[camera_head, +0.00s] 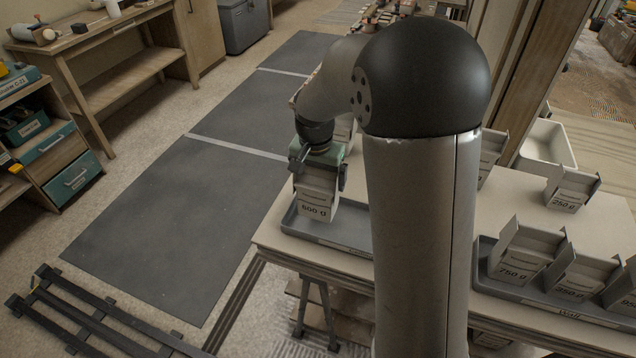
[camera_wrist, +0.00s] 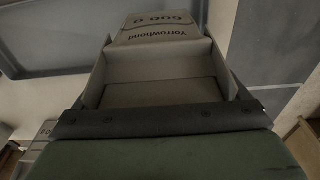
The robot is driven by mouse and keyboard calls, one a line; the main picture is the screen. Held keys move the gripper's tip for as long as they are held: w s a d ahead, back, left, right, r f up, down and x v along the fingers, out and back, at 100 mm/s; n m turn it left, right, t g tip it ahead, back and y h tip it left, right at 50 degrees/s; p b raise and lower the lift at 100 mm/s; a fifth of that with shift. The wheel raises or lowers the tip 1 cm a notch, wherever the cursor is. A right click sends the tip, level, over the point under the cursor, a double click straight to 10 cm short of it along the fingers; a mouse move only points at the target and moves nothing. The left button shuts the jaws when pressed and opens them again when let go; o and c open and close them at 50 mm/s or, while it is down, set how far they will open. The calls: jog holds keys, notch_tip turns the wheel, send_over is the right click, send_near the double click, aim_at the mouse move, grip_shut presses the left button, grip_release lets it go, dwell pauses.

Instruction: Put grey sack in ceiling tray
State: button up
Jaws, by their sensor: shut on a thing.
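My gripper (camera_head: 318,172) is shut on a grey sack (camera_head: 315,206) marked "500 g". In the wrist view the sack (camera_wrist: 165,65) is an open-topped, box-like packet between my jaws, with "Yorrowbond" and "500 g" on its flap. In the head view the sack appears upright over a grey tray (camera_head: 350,238) at the table's left end. I cannot tell whether its base touches that tray. The tray's front label is too small to read, and my arm hides its right part.
Other packets stand behind on the table, one marked "250 g" (camera_head: 570,188). A white bin (camera_head: 546,146) is at the back right. Bare tabletop (camera_head: 500,205) lies behind the "Wall" tray. Dark mats (camera_head: 170,215) cover the floor at left, beside a wooden bench (camera_head: 110,45).

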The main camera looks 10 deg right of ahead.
aim_at(318, 186)
jog(key=shift+w+f, duration=0.15)
jog(key=shift+f, duration=1.45)
jog(key=shift+f, duration=0.15)
jog(key=o, duration=1.1)
jog(key=shift+f, duration=0.15)
jog(key=shift+o, duration=0.5)
